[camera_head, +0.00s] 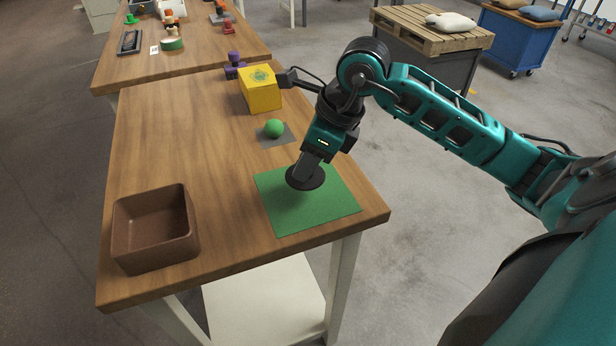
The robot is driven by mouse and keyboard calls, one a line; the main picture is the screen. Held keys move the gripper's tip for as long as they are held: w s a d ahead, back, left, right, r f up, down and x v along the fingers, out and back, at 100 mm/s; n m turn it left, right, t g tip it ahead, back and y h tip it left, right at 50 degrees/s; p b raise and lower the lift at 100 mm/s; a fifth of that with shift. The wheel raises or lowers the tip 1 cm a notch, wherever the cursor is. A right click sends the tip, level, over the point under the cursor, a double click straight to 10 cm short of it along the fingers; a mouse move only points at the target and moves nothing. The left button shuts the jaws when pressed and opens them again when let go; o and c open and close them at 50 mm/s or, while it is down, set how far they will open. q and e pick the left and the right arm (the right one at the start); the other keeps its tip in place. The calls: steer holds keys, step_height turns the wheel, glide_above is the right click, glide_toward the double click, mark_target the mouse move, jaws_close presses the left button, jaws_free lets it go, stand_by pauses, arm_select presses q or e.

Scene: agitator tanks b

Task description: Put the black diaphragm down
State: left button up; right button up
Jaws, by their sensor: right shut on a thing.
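The black diaphragm (296,181) is a flat round disc at the tip of my right gripper (306,171). My right gripper points down over the green mat (325,212) and is shut on the diaphragm. The disc covers the upper middle part of the mat. I cannot tell whether it touches the mat or hangs just above it. The mat lies flat near the table's right front corner. My left gripper is not in view.
A brown open box (153,228) stands at the table's front left. A green ball (274,128) sits on a grey square (284,140) behind the mat. A yellow box (262,96) and a purple object (235,65) stand farther back. The wooden table's (190,130) middle is clear.

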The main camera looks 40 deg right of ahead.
steer(key=shift+f, duration=0.35)
step_height(320, 180, down, 2)
steer(key=shift+f, duration=0.6)
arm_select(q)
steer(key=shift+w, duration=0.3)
arm_select(e)
steer(key=shift+f+b, duration=0.15)
steer(key=shift+b, duration=0.25)
steer(key=o, duration=1)
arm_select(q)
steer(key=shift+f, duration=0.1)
arm_select(e)
steer(key=shift+o, duration=0.2)
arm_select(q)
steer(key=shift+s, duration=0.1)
